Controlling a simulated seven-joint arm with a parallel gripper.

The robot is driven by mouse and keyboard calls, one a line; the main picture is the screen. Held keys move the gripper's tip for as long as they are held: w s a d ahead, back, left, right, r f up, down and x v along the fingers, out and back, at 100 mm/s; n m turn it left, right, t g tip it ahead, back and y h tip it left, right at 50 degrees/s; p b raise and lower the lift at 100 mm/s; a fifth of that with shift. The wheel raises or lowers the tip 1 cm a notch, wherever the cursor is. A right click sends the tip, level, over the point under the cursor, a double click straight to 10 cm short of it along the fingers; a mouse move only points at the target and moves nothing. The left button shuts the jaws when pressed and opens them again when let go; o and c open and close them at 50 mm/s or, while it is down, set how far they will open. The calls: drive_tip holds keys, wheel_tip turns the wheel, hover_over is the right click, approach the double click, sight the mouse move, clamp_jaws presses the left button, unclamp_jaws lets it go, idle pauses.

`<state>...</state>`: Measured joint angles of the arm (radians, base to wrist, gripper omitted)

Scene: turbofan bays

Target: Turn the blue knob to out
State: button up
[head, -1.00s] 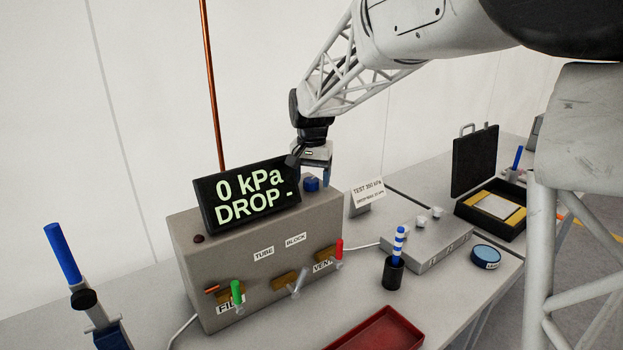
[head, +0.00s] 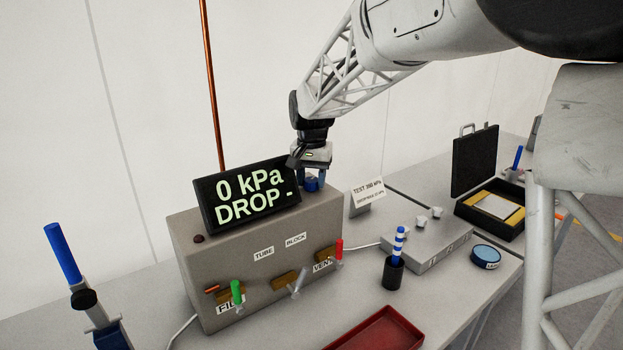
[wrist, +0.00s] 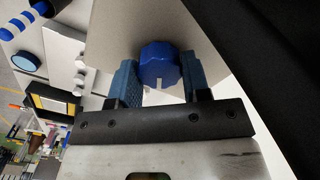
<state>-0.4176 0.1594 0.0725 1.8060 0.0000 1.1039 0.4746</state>
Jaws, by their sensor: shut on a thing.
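The blue knob (head: 311,184) is on top of the grey test box (head: 250,265), at its right end beside the display. My gripper (head: 312,181) points down over it with its blue fingers on either side of the knob. In the wrist view the knob (wrist: 160,66) sits between the two fingertips (wrist: 160,80), and a pale pointer mark on it faces the gripper body. My gripper is shut on the knob. No lettering around the knob can be read.
The display (head: 247,194) reads 0 kPa, DROP -. The box front has a green lever (head: 236,291), a grey lever (head: 298,281) and a red lever (head: 339,250). A sign (head: 368,192), a black cup (head: 393,272) and a red tray (head: 375,333) stand nearby.

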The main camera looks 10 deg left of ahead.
sight(310, 179)
drive_tip(key=shift+n, duration=0.3)
drive_tip(key=n, duration=0.5)
drive_tip(key=shift+a, duration=0.1)
drive_tip(key=n, duration=0.6)
drive_tip(key=shift+n, duration=0.4)
drive_tip(key=o, duration=0.9)
drive_tip(key=shift+r, duration=0.15)
drive_tip(key=shift+r, duration=3.8)
